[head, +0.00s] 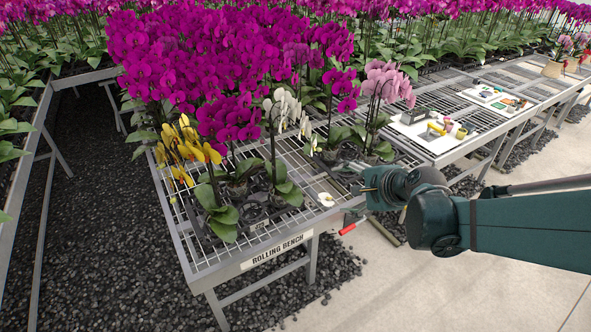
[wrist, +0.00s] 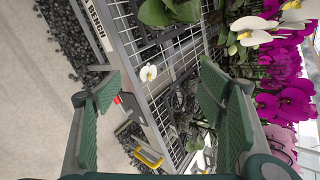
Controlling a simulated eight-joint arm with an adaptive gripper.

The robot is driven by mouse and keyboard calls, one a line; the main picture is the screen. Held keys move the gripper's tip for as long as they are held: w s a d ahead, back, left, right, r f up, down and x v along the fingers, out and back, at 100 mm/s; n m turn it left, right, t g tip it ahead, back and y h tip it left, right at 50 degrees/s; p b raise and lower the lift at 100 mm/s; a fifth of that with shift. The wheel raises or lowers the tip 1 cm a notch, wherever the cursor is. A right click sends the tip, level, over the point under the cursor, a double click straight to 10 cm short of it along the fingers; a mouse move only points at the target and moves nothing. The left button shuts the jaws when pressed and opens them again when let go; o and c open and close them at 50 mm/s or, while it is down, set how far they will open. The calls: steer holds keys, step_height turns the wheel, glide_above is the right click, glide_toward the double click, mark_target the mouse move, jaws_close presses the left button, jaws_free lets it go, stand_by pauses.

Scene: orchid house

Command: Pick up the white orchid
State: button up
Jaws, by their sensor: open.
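A potted white orchid stands among the plants on the rolling bench, its white blooms (head: 286,108) on a tall stem above green leaves. White blooms (wrist: 255,30) also show at the upper right of the wrist view. A single loose white bloom (head: 325,199) lies near the bench's front right corner; it shows between my fingers in the wrist view (wrist: 148,73), lower than them. My gripper (head: 352,195) is at the bench's right front edge, right of the potted white orchid and apart from it. It is open and empty, its two green fingers (wrist: 160,82) wide apart.
Magenta orchids (head: 190,50) crowd behind and left of the white one, with yellow blooms (head: 185,150) and pale pink blooms (head: 388,82) close by. A red-handled tool (head: 353,226) is at the bench edge near my gripper. A white tray (head: 435,134) with small items lies farther right.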

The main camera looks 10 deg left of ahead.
steer(key=w+a+f+m+y, duration=0.3)
steer(key=w+a+f+m, duration=0.25)
steer(key=a, duration=0.35)
steer(key=m+y, duration=0.2)
steer(key=m, duration=0.2)
glide_toward(289, 194)
steer(key=shift+n+g, duration=0.25)
steer(key=shift+g, duration=0.05)
steer(key=x, duration=0.4)
steer(key=shift+w+r, duration=0.2)
steer(key=shift+w, duration=0.3)
steer(key=shift+a+f, duration=0.35)
steer(key=shift+f, duration=0.1)
steer(key=shift+x, duration=1.25)
steer(key=shift+a, duration=0.1)
steer(key=shift+b+x, duration=0.9)
steer(key=shift+x, duration=1.65)
steer(key=shift+w, duration=0.1)
